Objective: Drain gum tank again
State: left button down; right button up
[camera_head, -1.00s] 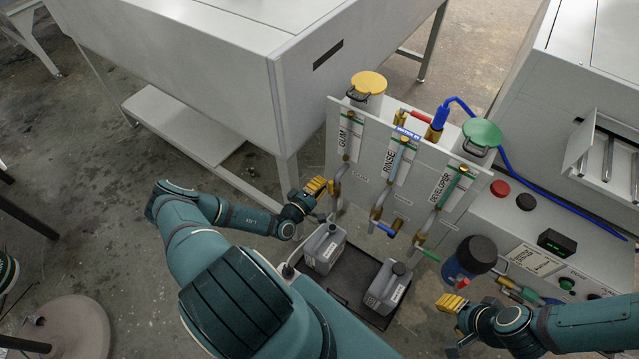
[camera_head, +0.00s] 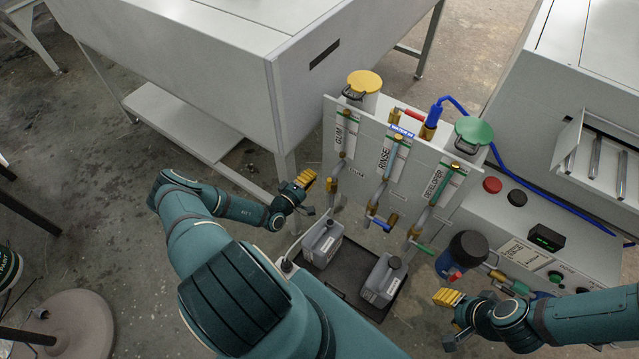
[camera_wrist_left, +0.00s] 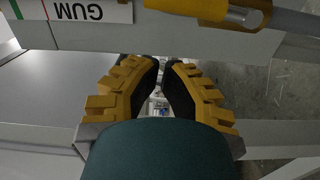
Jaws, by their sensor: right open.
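The gum tank (camera_head: 364,84) has a yellow lid and stands behind the panel (camera_head: 360,190). Below the GUM label, the brass gum valve (camera_head: 333,184) sits on the panel's left side; a yellow handle (camera_wrist_left: 215,10) with a metal rod shows in the left wrist view. My left gripper (camera_head: 308,178) is just left of the valve, apart from it. Its fingertips (camera_wrist_left: 161,62) nearly meet, with nothing visible between them. A grey jug (camera_head: 322,243) stands upright below the gum outlet. My right gripper (camera_head: 448,318) is open and empty at the lower right.
A second grey jug (camera_head: 382,280) shares the black tray (camera_head: 345,275). Open floor lies left.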

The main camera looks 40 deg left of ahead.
pick_arm(q)
jog(key=s+p, duration=0.2)
jog(key=s, duration=0.8)
jog(key=shift+d, duration=0.15)
dwell(0.4)
jog(key=w+a+m+g+h+b, duration=0.2)
jog(key=a+m+h+b, duration=0.3)
jog(key=h, duration=0.4)
jog(key=w+d+m, duration=0.1)
jog(key=w+d, duration=0.6)
jog(key=w, duration=0.2)
jog(key=shift+w+d, duration=0.2)
jog(key=shift+w, duration=0.05)
jog(key=shift+g, duration=0.3)
